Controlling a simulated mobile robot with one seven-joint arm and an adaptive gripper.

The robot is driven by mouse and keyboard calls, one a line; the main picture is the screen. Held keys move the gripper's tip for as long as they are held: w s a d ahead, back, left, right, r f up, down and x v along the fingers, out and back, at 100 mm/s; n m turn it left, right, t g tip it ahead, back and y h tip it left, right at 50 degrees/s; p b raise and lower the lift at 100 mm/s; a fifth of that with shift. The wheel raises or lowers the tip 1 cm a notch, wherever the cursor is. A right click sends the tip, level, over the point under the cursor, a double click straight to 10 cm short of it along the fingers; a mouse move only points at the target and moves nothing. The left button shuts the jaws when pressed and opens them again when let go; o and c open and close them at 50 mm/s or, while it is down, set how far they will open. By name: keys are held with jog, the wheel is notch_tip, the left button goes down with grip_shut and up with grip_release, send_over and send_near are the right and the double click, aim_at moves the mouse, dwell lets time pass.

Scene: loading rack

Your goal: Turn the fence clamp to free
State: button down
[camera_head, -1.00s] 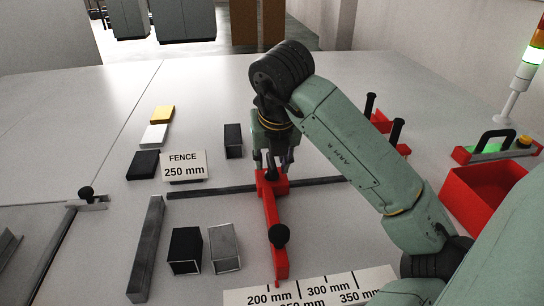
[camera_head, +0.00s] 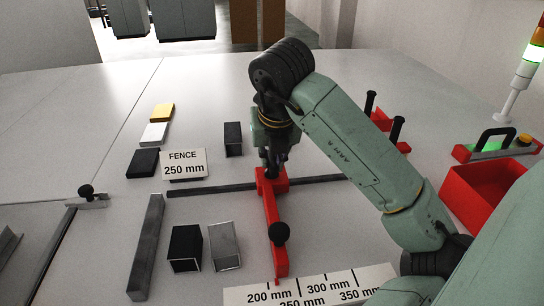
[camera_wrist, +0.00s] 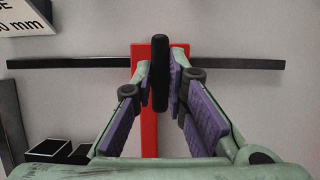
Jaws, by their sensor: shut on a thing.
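The red fence (camera_head: 272,222) sits across a dark rail (camera_head: 215,190), with a round black knob (camera_head: 279,233) on its near end. The fence also shows in the wrist view (camera_wrist: 150,125), crossing the rail (camera_wrist: 70,64). Its clamp is a black lever (camera_wrist: 160,72) standing over the fence's far end and lying lengthwise along the fence in the wrist view. My gripper (camera_wrist: 161,84) has its purple finger pads on either side of the lever, shut on it. In the head view my gripper (camera_head: 273,163) is over the rail crossing and hides most of the lever.
A sign (camera_head: 184,164) reads FENCE 250 mm. A scale plate (camera_head: 310,288) marked 200 mm to 350 mm lies at the near side. Dark and grey box tubes (camera_head: 224,247) stand left of the fence. A red bin (camera_head: 480,197) is at the right. Open table lies at the far left.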

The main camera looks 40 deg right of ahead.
jog(key=shift+f, duration=0.1)
jog(key=shift+f+n+b, duration=0.1)
jog(key=shift+n+b, duration=0.5)
jog(key=shift+b, duration=0.3)
jog(key=shift+d+n+t+y+b, duration=0.1)
jog(key=shift+n+t+y+b, duration=0.2)
jog(key=shift+n+y+b, duration=0.6)
jog(key=n+b, duration=0.1)
jog(key=n, duration=0.2)
jog(key=n+y+b, duration=0.1)
jog(key=n, duration=0.2)
jog(key=shift+d+r+y, duration=0.1)
jog(key=shift+r+y, duration=0.1)
jog(key=shift+y, duration=0.1)
jog(key=n, duration=0.2)
jog(key=n+y, duration=0.1)
jog(key=n, duration=0.1)
jog(key=shift+d+r+n+g+y, duration=0.1)
jog(key=shift+n+g+y, duration=0.2)
jog(key=shift+g, duration=0.1)
jog(key=shift+w+d+n+g+y+p, duration=0.1)
jog(key=shift+n+g+y+p, duration=0.25)
jog(key=shift+n, duration=0.7)
jog(key=shift+n+g+y+p, duration=0.25)
jog(key=shift+n+p, duration=0.2)
jog(key=shift+n, duration=0.6)
jog(key=c, duration=1.6)
grip_release()
